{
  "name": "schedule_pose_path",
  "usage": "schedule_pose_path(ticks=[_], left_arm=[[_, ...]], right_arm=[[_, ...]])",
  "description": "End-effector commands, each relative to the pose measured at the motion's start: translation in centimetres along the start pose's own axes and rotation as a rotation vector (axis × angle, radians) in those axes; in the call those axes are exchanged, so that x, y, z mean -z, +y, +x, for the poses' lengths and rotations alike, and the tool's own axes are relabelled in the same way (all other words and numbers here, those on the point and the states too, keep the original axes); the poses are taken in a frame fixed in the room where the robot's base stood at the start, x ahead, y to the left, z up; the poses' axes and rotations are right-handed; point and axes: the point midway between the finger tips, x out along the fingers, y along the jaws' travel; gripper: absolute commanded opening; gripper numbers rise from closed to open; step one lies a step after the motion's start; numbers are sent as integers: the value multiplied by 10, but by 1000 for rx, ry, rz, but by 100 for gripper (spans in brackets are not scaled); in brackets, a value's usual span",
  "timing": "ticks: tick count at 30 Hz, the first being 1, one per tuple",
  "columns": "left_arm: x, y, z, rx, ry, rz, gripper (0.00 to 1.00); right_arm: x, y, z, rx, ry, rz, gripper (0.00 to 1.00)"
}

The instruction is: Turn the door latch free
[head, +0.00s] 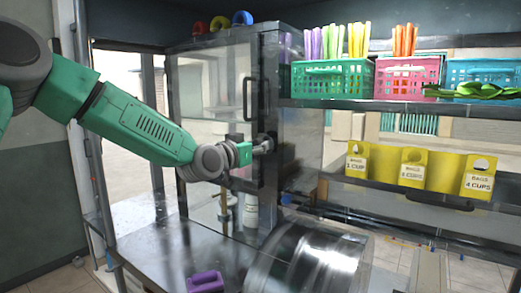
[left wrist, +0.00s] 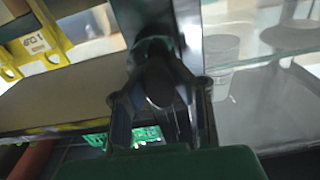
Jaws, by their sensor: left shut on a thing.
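The door latch (left wrist: 160,88) is a dark rounded knob on the door frame, close up in the middle of the left wrist view. My left gripper (head: 264,145) reaches the latch at the right edge of the glass cabinet door (head: 207,95) in the head view. In the left wrist view its two dark fingers (left wrist: 160,105) lie on both sides of the latch and are shut on it. The door looks closed, with a dark vertical handle (head: 247,98) above the gripper. The latch is largely hidden by the gripper in the head view. My right gripper is not in view.
Green (head: 330,80), pink (head: 405,78) and blue (head: 480,74) baskets stand on a shelf at the right. Yellow bag holders (head: 413,166) hang below. A metal drum (head: 320,262) and a purple object (head: 205,282) are at the counter's front.

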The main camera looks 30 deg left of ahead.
Motion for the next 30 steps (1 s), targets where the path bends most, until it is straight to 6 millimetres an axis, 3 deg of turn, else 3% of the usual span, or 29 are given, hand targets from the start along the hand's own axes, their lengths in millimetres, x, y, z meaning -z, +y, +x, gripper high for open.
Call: schedule_pose_path(ticks=[5, 6, 8, 20, 23, 30], left_arm=[[0, 3, -1, -6, -2, 0, 0], [0, 2, -1, -5, -2, 0, 23], [0, 2, -1, -5, -2, -1, 42], [0, 3, -4, -5, -2, -1, 42], [1, 2, -17, -5, -1, -3, 42], [1, 0, -69, -5, 1, -5, 42]], right_arm=[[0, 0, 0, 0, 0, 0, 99], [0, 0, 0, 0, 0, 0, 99], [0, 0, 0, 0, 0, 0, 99], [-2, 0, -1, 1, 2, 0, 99], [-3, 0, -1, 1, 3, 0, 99], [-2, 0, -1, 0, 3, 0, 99]])
